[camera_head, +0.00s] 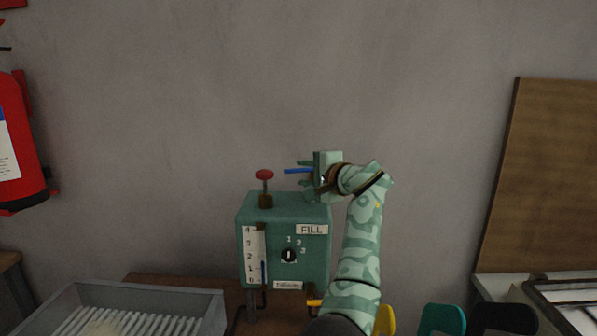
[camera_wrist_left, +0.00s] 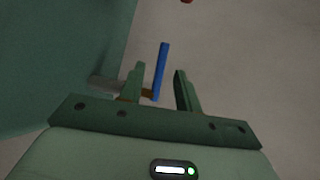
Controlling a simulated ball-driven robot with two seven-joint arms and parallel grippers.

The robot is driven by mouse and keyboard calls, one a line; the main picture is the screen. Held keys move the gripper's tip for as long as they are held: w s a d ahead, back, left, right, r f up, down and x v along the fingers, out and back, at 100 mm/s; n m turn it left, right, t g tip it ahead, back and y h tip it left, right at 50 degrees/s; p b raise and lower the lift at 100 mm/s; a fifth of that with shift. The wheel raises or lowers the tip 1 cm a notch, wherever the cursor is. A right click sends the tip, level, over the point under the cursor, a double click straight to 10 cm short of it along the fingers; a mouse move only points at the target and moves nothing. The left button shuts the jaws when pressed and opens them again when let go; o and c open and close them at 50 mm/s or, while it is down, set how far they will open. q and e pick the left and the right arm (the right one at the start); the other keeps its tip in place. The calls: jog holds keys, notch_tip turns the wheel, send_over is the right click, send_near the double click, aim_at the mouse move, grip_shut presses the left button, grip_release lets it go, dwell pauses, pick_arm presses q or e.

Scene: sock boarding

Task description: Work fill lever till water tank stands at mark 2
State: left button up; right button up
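The water tank (camera_head: 283,214) is a green box with a FILL plate (camera_head: 311,230) on its front. Its gauge (camera_head: 249,262) is marked up to 4. The blue column (camera_head: 264,272) tops out between marks 1 and 2, nearer 1. The blue fill lever (camera_head: 298,170) sticks out above the box's right part; it also shows in the left wrist view (camera_wrist_left: 161,70). My left gripper (camera_head: 303,175) is open around the lever, a finger on each side with gaps visible in the left wrist view (camera_wrist_left: 159,76). My right gripper is out of view.
A red knob (camera_head: 264,174) stands on top of the box, left of the lever. A dial (camera_head: 289,255) sits on its front. A grey ribbed tray (camera_head: 205,307) lies at lower left. A red extinguisher (camera_head: 15,140) hangs at far left. The wall space above is clear.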

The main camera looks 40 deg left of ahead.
pick_arm(q)
jog(key=p+v, duration=0.1)
jog(key=v, duration=1.2)
jog(key=shift+r, duration=0.1)
dwell(1.5)
dwell(1.3)
